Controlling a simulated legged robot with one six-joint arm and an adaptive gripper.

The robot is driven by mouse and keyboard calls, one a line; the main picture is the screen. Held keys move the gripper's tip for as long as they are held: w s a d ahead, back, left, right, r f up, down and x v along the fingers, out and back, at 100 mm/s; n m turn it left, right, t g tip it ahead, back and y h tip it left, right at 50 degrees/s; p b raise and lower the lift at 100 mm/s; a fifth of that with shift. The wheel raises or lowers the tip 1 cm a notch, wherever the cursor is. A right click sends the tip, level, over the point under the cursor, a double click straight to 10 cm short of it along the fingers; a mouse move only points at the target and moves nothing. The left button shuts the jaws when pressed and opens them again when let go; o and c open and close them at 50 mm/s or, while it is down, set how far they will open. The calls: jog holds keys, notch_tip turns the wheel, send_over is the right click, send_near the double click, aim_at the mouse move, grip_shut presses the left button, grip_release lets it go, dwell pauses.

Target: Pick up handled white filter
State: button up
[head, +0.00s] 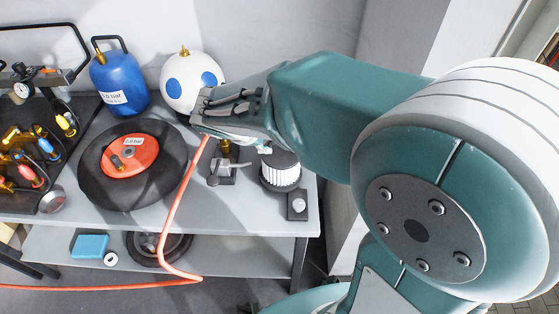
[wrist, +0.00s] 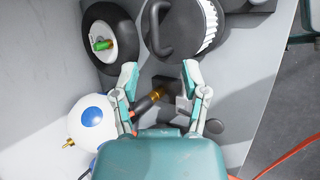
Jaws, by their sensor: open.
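The handled white filter (head: 281,172) stands near the right end of the bench, a white pleated cylinder with a dark top. In the wrist view the filter (wrist: 208,20) is at the top edge and partly cut off, with its black curved handle (wrist: 154,30) towards the left. My gripper (wrist: 160,72) is open and empty, its two fingers apart below the handle in that view. In the head view my gripper (head: 222,118) is above the bench, left of the filter, and hides part of what lies behind it.
A brass-tipped dark fitting (wrist: 148,102) shows between my fingers. A wheel (wrist: 101,47) lies near the filter. A white blue-spotted ball (head: 190,82), a blue tank (head: 119,83) and a black disc with an orange centre (head: 96,181) stand left. An orange hose (head: 174,215) hangs over the front edge.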

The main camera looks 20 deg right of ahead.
aim_at(281, 158)
jog(key=x, duration=0.8)
jog(key=shift+w+d+r, duration=0.1)
jog(key=shift+d+r, duration=0.15)
jog(key=shift+d, duration=0.05)
jog(key=shift+w+f, duration=0.15)
jog(key=shift+f, duration=0.1)
jog(key=shift+a, duration=0.1)
jog(key=shift+c, duration=0.4)
grip_shut()
